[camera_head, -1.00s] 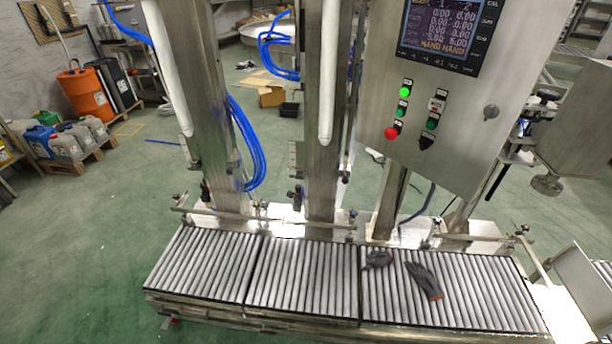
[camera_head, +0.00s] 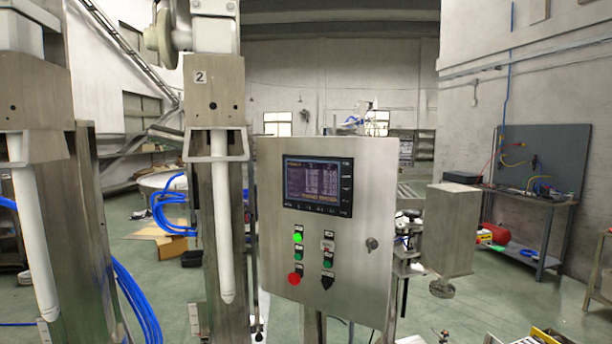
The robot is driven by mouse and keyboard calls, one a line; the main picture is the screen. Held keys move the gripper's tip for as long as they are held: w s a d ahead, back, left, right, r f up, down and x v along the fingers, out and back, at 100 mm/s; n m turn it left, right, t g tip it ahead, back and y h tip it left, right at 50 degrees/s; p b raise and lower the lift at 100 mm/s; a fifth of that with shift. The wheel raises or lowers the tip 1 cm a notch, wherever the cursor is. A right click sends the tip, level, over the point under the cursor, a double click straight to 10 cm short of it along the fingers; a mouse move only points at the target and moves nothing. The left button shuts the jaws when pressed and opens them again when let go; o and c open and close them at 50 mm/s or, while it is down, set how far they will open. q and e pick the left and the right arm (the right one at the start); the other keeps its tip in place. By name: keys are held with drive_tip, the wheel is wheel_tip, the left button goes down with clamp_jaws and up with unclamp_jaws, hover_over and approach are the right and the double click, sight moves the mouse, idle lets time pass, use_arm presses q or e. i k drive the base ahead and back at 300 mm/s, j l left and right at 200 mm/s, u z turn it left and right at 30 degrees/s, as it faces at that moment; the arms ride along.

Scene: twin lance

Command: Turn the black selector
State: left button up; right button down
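The black selector (camera_head: 327,282) is at the lower right of the button group on a steel control box (camera_head: 350,236). It sits below a green button (camera_head: 327,259) and to the right of a red button (camera_head: 294,279). A lit green lamp (camera_head: 298,237) is at the upper left of the group. A screen (camera_head: 318,185) is above the buttons. The selector's exact angle is too small to tell. Neither of my grippers shows in the head view.
Two steel columns with white tubes (camera_head: 221,215) stand left of the control box. Blue hoses (camera_head: 138,300) hang at the lower left. A steel box (camera_head: 449,229) is close on the right. A workbench (camera_head: 545,225) stands farther right.

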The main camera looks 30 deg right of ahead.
sight(326, 284)
drive_tip(key=z, duration=1.45)
